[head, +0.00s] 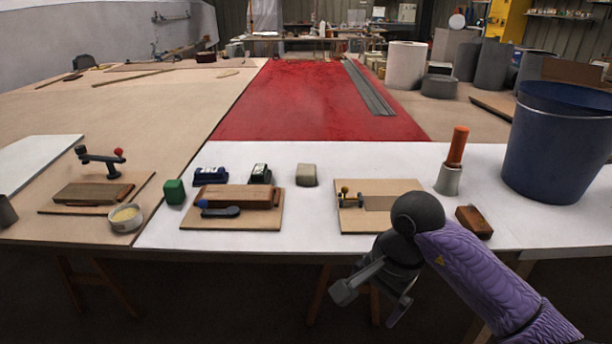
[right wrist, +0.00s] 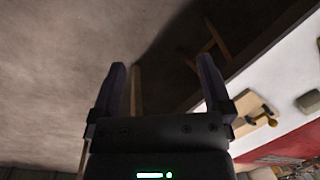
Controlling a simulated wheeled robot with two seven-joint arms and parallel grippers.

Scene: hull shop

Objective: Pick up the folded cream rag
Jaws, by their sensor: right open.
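The folded cream rag (head: 307,174) is a small, pale beige, block-like bundle on the white part of the table, just behind the gap between two wooden boards. A pale bundle that looks like it shows at the right edge of the right wrist view (right wrist: 309,102). My right gripper (head: 372,301) is open and empty. It hangs in front of the table's front edge, nearer to me than the rag and to its right. In the right wrist view its two fingers (right wrist: 162,68) are spread over bare floor. My left gripper is not in view.
Behind the left board (head: 235,221) stand a dark blue item (head: 211,177) and a dark item (head: 260,174), left of the rag. The right board (head: 354,222) carries a small clamp. A grey-and-orange tool (head: 455,160) and blue bucket (head: 558,145) stand right. Red cloth (head: 310,100) lies behind.

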